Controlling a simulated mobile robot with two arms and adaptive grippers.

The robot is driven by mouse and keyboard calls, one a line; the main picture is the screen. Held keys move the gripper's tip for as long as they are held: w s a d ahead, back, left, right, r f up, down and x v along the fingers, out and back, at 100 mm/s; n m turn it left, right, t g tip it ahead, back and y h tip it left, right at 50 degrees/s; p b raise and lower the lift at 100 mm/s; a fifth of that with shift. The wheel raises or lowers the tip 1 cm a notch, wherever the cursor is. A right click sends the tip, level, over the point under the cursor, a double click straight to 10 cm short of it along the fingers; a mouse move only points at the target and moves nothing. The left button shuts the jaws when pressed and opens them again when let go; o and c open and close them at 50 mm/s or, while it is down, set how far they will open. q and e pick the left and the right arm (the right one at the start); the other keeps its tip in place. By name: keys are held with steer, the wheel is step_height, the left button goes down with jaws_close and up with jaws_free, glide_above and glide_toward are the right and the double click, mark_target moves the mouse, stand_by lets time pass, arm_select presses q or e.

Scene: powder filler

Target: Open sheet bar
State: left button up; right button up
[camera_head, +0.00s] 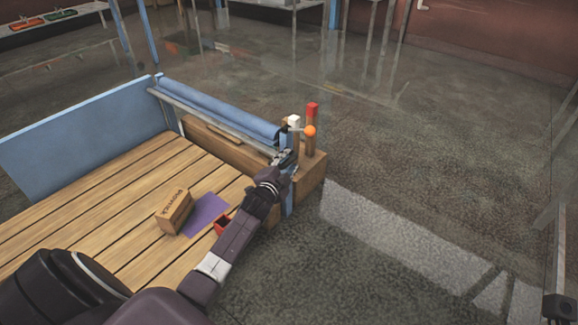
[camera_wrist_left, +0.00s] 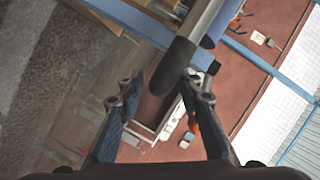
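The sheet bar (camera_head: 215,123) is a long thin grey rail in front of a blue roll at the table's back edge. In the left wrist view a grey bar with a dark rounded end (camera_wrist_left: 178,65) reaches between my fingers. My left gripper (camera_head: 285,160) is at the right end of the bar, by the blue post. In the left wrist view the fingers of my left gripper (camera_wrist_left: 160,95) stand apart on either side of the bar end. I cannot tell whether they touch it. My right gripper is not in view.
A wooden block with a white-topped peg (camera_head: 294,122), a red-topped peg (camera_head: 312,110) and an orange ball (camera_head: 309,131) stands just beyond my gripper. A wooden box (camera_head: 174,212), purple sheet (camera_head: 205,214) and small red box (camera_head: 222,223) lie on the slatted table (camera_head: 100,215).

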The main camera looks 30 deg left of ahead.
arm_select(q)
steer(key=shift+w, duration=0.2)
steer(key=shift+c, duration=0.3)
jaws_close()
steer(key=shift+s, duration=0.1)
